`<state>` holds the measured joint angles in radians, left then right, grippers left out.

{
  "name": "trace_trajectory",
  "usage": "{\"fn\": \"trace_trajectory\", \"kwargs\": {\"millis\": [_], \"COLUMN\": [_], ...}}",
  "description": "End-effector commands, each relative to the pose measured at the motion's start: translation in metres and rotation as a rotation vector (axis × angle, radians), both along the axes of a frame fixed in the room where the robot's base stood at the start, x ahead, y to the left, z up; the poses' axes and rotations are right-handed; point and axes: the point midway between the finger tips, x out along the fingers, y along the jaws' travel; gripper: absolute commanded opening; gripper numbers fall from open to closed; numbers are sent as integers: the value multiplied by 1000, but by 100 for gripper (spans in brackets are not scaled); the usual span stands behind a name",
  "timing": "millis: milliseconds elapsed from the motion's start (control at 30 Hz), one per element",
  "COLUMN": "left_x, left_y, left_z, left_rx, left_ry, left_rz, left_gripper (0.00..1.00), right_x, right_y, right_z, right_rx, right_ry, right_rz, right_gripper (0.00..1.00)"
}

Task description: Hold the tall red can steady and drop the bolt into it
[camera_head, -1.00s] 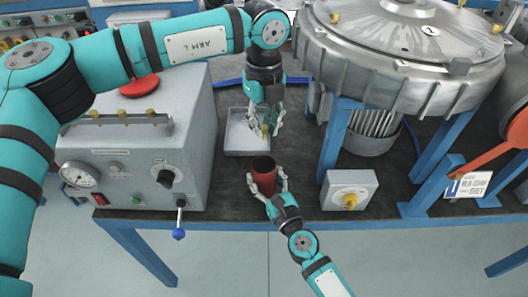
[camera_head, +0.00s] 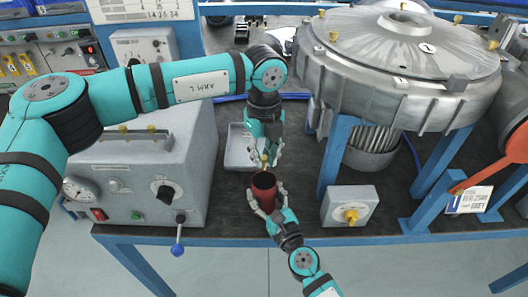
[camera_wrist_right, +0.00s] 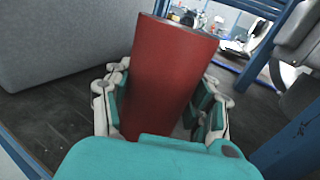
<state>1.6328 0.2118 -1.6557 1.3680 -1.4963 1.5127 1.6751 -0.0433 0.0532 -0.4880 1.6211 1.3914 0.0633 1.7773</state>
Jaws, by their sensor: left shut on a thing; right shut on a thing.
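The tall red can (camera_head: 264,192) stands upright on the dark bench top, its open mouth facing up. My right gripper (camera_head: 266,203) is shut on the can from the front, one finger on each side. In the right wrist view the can (camera_wrist_right: 165,75) fills the middle between the fingers. My left gripper (camera_head: 265,156) points down just behind and above the can's rim. It is shut on the small brass-coloured bolt (camera_head: 265,160), mostly hidden by the fingers. The bolt looks close to the rim; whether it is over the opening I cannot tell.
A shallow grey tray (camera_head: 234,157) lies behind the can. A grey box with a gauge and blue-tipped lever (camera_head: 139,190) stands left. A small box with a yellow knob (camera_head: 350,206) stands right, beside the big blower housing (camera_head: 400,80) on blue legs.

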Motion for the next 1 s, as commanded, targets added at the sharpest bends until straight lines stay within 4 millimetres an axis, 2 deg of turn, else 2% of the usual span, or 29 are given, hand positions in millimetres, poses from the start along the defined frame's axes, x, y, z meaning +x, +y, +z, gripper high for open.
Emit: {"fn": "trace_trajectory", "kwargs": {"millis": [33, 67, 233, 500, 633, 767, 1000], "left_x": [0, 0, 0, 0, 1, 1, 1], "left_y": [0, 0, 0, 0, 0, 0, 0], "left_z": [0, 0, 0, 1, 10, 33, 84], "left_rx": [0, 0, 0, 0, 0, -1, -2], "left_ry": [0, 0, 0, 0, -1, -4, -3], "left_rz": [0, 0, 0, 0, 1, 0, 0], "left_gripper": [0, 19, 41, 42, 42, 42, 42], "right_x": [0, 0, 0, 0, 0, 0, 0], "right_y": [0, 0, 0, 0, 0, 0, 0], "right_z": [0, 0, 0, 0, 0, 0, 0], "right_rx": [0, 0, 0, 0, 0, 0, 0], "right_ry": [1, 1, 1, 1, 1, 1, 1], "right_rz": [0, 0, 0, 0, 0, 0, 0], "right_gripper": [23, 23, 23, 23, 23, 23, 23]}}
